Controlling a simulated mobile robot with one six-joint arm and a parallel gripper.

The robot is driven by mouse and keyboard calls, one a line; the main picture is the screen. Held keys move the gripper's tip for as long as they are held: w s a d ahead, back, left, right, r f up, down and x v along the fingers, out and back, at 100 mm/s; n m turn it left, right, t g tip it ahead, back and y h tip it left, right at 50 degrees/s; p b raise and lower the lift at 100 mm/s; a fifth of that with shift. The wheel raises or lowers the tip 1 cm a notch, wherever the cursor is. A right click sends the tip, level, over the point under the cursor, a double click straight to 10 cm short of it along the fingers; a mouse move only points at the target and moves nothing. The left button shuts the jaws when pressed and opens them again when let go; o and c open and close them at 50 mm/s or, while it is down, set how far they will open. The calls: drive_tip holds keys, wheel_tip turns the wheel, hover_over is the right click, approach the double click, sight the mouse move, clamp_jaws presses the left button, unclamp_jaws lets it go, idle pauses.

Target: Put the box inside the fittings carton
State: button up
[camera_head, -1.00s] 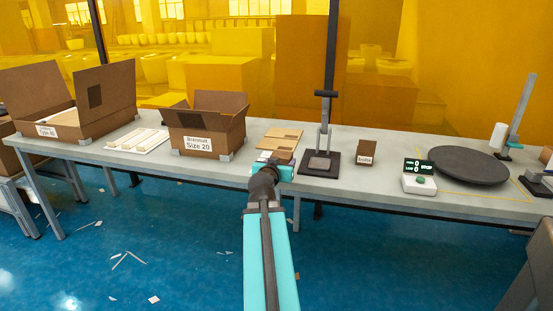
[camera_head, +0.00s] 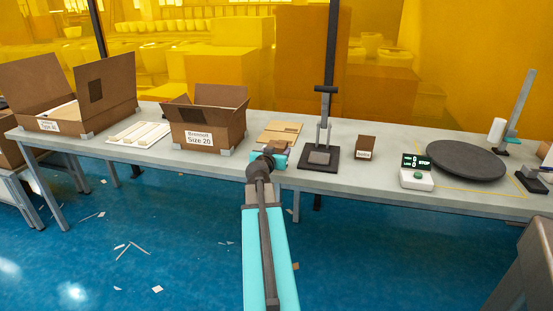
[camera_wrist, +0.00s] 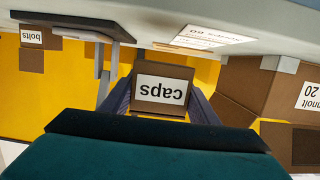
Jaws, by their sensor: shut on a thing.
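My gripper (camera_head: 276,158) is at the front edge of the workbench, in front of the flat cardboard. In the wrist view my gripper (camera_wrist: 160,98) is shut on a small brown box (camera_wrist: 162,90) with a white "caps" label, upside down in that picture. A larger open carton (camera_head: 80,100) stands at the far left. No label reading "fittings" is legible.
Flat cardboard (camera_head: 283,130) lies behind my gripper. A stand with a dark base (camera_head: 332,162) is just right of it, then a small "bolts" box (camera_head: 366,146), a display unit (camera_head: 418,174) and a round black turntable (camera_head: 466,160).

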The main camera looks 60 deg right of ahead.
drive_tip(key=shift+w+d, duration=0.3)
drive_tip(key=shift+f, duration=1.8)
drive_tip(key=shift+f+b, duration=0.5)
drive_tip(key=shift+b, duration=0.4)
drive_tip(key=o, duration=1)
drive_tip(key=shift+o, duration=0.2)
drive_tip(key=shift+r+p, duration=0.25)
drive_tip(key=shift+p, duration=0.15)
